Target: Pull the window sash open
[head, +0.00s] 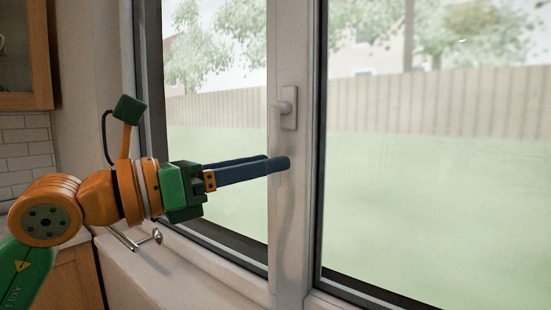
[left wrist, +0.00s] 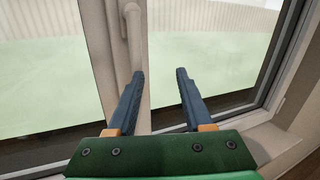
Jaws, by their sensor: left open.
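The window's left sash (head: 222,215) shows as a pane in a pale frame, and it looks closed against the centre post. A pale handle (head: 288,107) sits on the sash's right-hand stile, its lever pointing down. My left gripper (head: 280,163) is open in front of the stile, a little below the handle's mount. In the left wrist view the handle (left wrist: 134,28) is above and left of the open fingers (left wrist: 159,72). The left finger's tip is close to the lever's lower end; I cannot tell whether they touch. Nothing shows between the fingers. My right gripper is out of view.
The right pane (head: 430,200) beside the post shows a lawn and a fence. A window sill (head: 150,270) runs below, with a small metal stay (head: 140,240) near the left. A wooden cabinet (head: 25,100) and tiled wall stand at the far left.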

